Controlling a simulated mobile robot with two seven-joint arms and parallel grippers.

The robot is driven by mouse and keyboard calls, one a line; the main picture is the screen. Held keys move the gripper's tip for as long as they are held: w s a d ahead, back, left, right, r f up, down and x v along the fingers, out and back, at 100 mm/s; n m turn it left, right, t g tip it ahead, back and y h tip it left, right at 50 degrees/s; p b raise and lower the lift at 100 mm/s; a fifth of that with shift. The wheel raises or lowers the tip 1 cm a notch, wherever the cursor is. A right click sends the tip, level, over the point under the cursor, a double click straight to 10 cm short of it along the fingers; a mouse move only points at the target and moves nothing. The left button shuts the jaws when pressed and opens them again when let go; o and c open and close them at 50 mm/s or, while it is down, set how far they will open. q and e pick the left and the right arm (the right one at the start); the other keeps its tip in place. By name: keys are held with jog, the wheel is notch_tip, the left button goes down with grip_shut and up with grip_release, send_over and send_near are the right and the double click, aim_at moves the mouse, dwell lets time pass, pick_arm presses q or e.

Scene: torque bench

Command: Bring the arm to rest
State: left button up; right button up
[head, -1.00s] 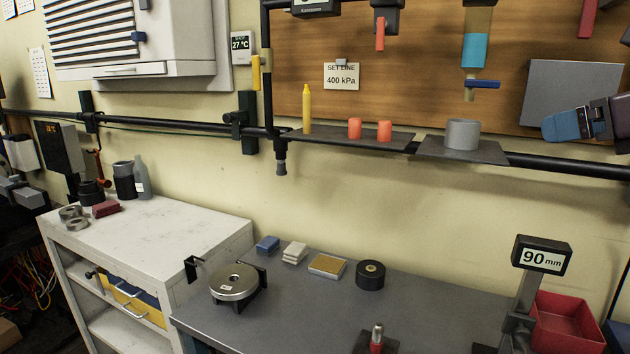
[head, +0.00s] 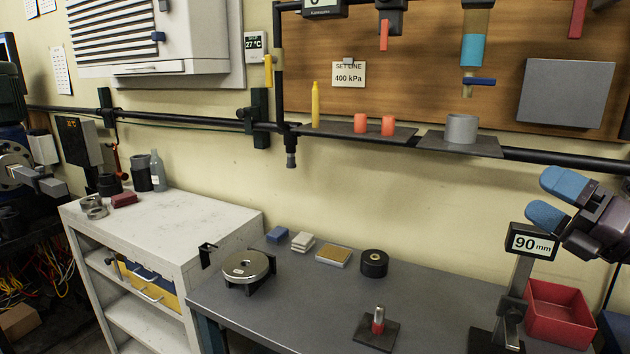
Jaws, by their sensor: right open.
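My right gripper (head: 553,200) is at the right side of the head view. Its two blue-tipped fingers point left and are apart, with nothing between them. It appears just above and to the right of the black "90 mm" display (head: 532,244) on its stand. I cannot tell how far apart the two are in depth.
A red bin (head: 558,315) stands below the right gripper. The grey bench (head: 300,305) holds a round metal disc (head: 246,266), a black roll (head: 374,263) and a small stand with a red-and-metal pin (head: 378,322). A pipe with shelves (head: 458,146) runs along the wall.

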jog(key=s+d+f+m+g+h, duration=0.2)
jog(key=s+f+m+h, duration=0.3)
jog(key=f+m+h, duration=0.7)
jog(key=s+d+f+m+g+h, duration=0.1)
jog(key=s+d+f+m+h, duration=0.45)
jog(key=f+m, duration=1)
jog(key=s+a+f+m+g+y, duration=0.5)
jog(key=s+a+f+g, duration=0.75)
jog(key=a, duration=0.45)
jog(key=w+f+t, duration=0.6)
jog(key=f+t, duration=0.4)
jog(key=shift+f, duration=0.2)
